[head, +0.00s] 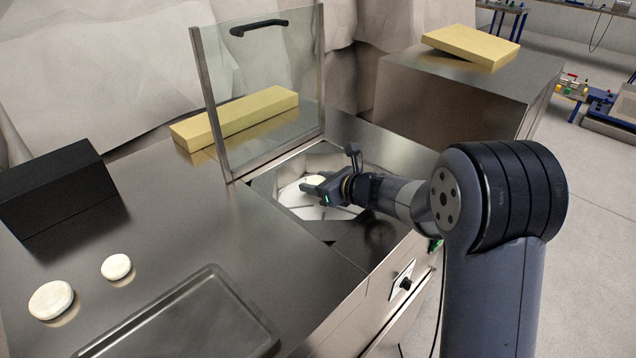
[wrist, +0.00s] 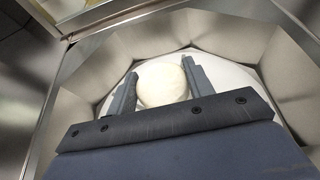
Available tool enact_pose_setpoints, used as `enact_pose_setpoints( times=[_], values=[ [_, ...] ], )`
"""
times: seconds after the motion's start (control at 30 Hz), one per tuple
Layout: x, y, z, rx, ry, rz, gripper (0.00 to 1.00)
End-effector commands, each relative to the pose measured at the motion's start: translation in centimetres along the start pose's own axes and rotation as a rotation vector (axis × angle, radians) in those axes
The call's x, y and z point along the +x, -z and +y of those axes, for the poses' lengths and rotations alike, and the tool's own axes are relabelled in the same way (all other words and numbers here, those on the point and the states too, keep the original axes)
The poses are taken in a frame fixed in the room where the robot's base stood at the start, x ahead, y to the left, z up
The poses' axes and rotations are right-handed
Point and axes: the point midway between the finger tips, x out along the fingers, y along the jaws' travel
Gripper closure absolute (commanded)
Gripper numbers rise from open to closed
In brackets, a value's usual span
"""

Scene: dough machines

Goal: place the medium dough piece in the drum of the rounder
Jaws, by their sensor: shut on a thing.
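My gripper (head: 318,190) is inside the opening of the rounder, over the pale disc at the bottom of its drum (head: 290,199). In the wrist view my gripper (wrist: 158,75) is shut on a round, cream dough piece (wrist: 162,84), with one finger on each side of it. In the head view the held dough piece (head: 316,180) is mostly hidden by the fingers. I cannot tell whether it touches the drum floor. The rounder's clear lid (head: 262,95) with a black handle stands upright. Two other dough pieces, a larger one (head: 51,300) and a smaller one (head: 116,267), lie on the steel counter.
A dark tray (head: 190,320) lies at the counter's front. A black box (head: 60,190) stands at the left. One yellow block (head: 235,117) lies behind the lid, another (head: 470,44) on a steel cabinet at the back right. Angled metal walls (wrist: 84,75) surround the drum.

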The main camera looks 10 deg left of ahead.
Motion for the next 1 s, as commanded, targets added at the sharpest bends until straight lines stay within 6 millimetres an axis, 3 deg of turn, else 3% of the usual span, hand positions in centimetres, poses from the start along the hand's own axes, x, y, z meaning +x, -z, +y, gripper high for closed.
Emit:
enact_pose_setpoints(
  times=[0.83, 0.87, 1.0],
  values=[
    [0.4, 1.1, 0.0, -0.001, 0.0, 0.0, 0.73],
    [0.4, 1.1, 0.0, -0.001, 0.0, 0.001, 0.49],
    [0.5, 1.2, 0.0, 0.0, 0.0, 0.002, 0.37]
  ],
)
